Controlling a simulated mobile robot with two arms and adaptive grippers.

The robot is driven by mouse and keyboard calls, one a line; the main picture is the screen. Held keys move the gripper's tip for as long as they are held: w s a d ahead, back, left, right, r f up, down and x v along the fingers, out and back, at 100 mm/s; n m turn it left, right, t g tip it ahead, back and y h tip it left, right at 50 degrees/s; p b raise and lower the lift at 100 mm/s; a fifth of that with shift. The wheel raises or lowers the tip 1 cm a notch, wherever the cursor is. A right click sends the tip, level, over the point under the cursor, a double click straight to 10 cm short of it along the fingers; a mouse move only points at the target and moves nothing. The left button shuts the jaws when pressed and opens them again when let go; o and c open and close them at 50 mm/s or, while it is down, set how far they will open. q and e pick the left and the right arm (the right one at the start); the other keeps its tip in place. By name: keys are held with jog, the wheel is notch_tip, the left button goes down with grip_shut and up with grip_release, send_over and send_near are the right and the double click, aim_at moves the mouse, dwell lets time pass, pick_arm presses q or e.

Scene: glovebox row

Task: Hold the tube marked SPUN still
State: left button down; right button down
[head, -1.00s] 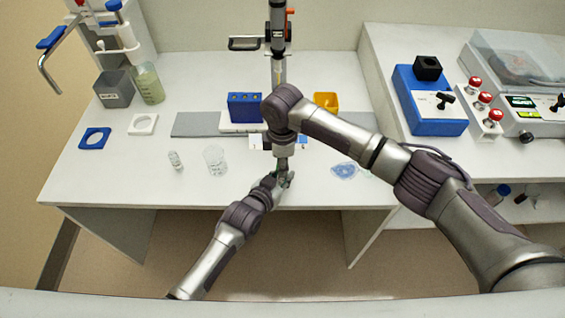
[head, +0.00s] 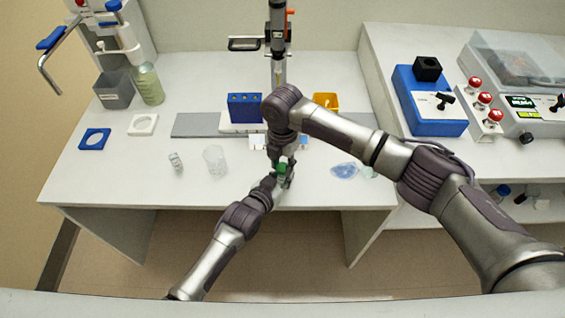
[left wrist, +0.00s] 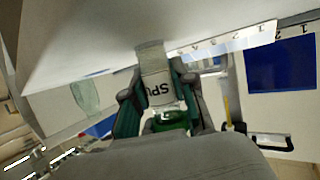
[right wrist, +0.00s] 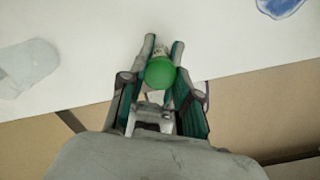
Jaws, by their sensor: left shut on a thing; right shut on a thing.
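The tube marked SPUN (left wrist: 158,90) shows in the left wrist view, with part of its label readable and its green cap (left wrist: 172,119) nearer the palm. My left gripper (left wrist: 160,72) is shut on the tube body. In the head view the green cap (head: 281,168) shows small where the two grippers meet. My right gripper (right wrist: 163,45) is shut on the green cap (right wrist: 160,74), seen from above in the right wrist view. The left gripper also shows in the head view (head: 284,178). Most of the tube is hidden there by the fingers.
A blue rack (head: 245,107) and yellow box (head: 327,100) stand behind my arms. A clear beaker (head: 214,161) and small vial (head: 176,161) stand left, and a blue translucent item (head: 345,171) lies right. The table's front edge is close below the grippers.

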aim_at(283, 167)
jog(key=shift+r, duration=0.1)
jog(key=shift+r, duration=1.05)
jog(key=shift+r, duration=0.1)
jog(key=shift+r, duration=1.9)
pick_arm(q)
jog(key=c, duration=0.9)
grip_release()
jog(key=shift+o, duration=0.2)
jog(key=v, duration=1.2)
